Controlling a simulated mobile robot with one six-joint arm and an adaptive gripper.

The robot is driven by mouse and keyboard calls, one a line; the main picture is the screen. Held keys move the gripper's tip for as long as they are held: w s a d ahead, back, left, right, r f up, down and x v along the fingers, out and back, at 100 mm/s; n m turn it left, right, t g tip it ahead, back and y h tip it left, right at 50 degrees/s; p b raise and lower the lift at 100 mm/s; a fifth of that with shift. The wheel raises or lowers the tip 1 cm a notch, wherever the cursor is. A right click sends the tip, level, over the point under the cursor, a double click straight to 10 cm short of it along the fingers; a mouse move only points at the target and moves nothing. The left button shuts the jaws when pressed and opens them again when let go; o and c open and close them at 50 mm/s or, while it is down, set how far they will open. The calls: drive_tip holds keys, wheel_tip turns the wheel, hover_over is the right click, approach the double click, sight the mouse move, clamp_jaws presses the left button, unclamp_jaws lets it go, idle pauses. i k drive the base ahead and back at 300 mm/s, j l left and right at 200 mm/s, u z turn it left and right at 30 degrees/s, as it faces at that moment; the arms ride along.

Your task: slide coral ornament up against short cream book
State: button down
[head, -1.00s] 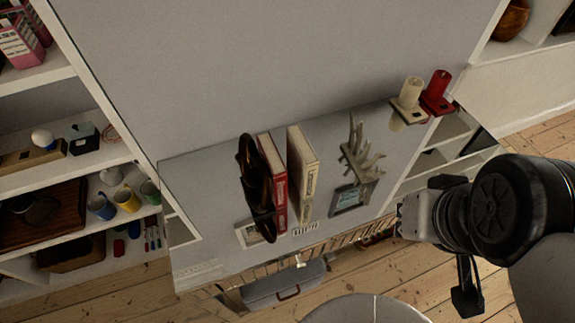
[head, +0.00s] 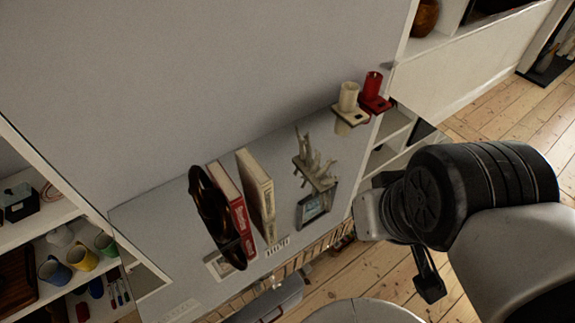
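The pale branching coral ornament (head: 316,170) stands on the grey shelf top, right of the books. The short cream book (head: 256,190) stands upright to its left, with a gap of bare surface between them. A red book (head: 231,205) stands just left of the cream book. My arm reaches in from the right, and its end, with my gripper (head: 368,214), is right of and nearer than the coral, apart from it. The gripper's fingers cannot be made out clearly.
A dark oval ornament (head: 212,215) stands left of the red book. A small framed picture (head: 313,206) lies in front of the coral. Shelves with mugs (head: 83,258) are at the left.

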sight(317, 176)
drive_tip(key=i+l+u, duration=0.2)
drive_tip(key=l, duration=0.2)
drive_tip(key=i+l+u, duration=0.25)
drive_tip(key=l, duration=0.2)
drive_tip(key=l+u, duration=0.2)
drive_tip(key=l, duration=0.25)
drive_tip(key=i+l+u, duration=0.2)
drive_tip(key=l, duration=0.3)
drive_tip(key=l+u, duration=0.2)
drive_tip(key=l, duration=0.25)
